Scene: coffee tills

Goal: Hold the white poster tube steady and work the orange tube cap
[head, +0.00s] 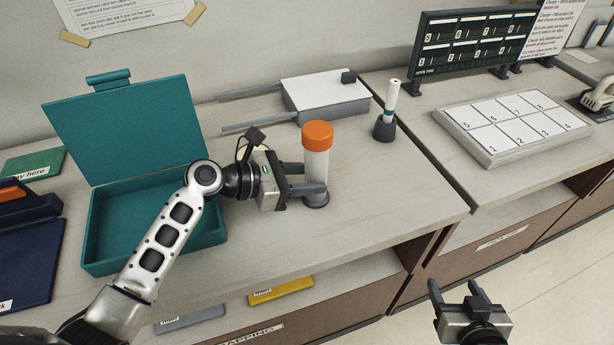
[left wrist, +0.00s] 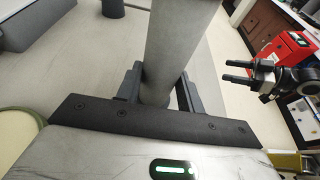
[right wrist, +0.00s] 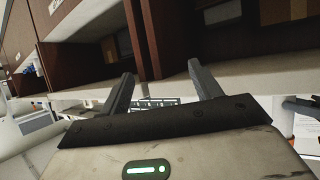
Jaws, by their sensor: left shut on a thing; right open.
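The white poster tube (head: 316,170) stands upright on the counter in the head view, its foot in a dark round base (head: 317,201). The orange tube cap (head: 318,135) sits on its top end. My left gripper (head: 305,188) is shut on the tube's lower part, coming from the left. In the left wrist view the tube (left wrist: 175,50) rises between the fingers; the cap is out of that view. My right gripper (head: 458,295) is open and empty, low in front of the counter and well away from the tube. Its spread fingers show in the right wrist view (right wrist: 163,95).
An open teal box (head: 150,262) stands left of the tube. Behind are a grey-white box (head: 325,96) with two dark bars and a white pen-like stick in a dark holder (head: 384,130). A numbered tray (head: 512,130) lies right. The counter between tube and front edge is clear.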

